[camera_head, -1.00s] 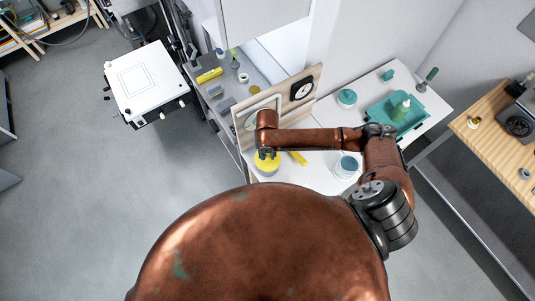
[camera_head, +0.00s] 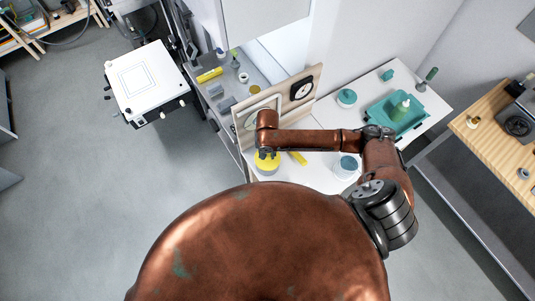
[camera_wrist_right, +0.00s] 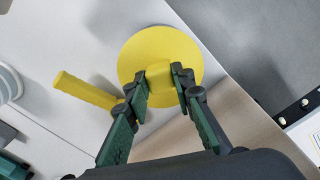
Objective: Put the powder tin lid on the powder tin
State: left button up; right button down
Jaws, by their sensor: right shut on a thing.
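The powder tin lid, a round yellow disc with a block-shaped knob, fills the upper middle of the right wrist view (camera_wrist_right: 185,52). My right gripper (camera_wrist_right: 161,78) is shut on the knob. In the head view the lid (camera_head: 262,166) shows under my right gripper (camera_head: 267,153). A pale grey round body, seemingly the powder tin (camera_head: 267,172), shows just below the lid's near edge. I cannot tell whether the lid touches it or hovers slightly above; in the wrist view the lid hides what is under it. My left gripper is not in view.
A yellow bar (camera_head: 299,158) lies beside the lid on the white table (camera_head: 318,179). A pale round container with a blue-grey inside (camera_head: 347,166) stands to the right. A wooden board (camera_head: 302,87) rises behind. A teal tray (camera_head: 397,117) with a bottle stands farther right.

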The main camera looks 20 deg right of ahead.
jog(key=shift+f, duration=0.5)
jog(key=c, duration=1.6)
grip_release()
jog(key=shift+r, duration=3.95)
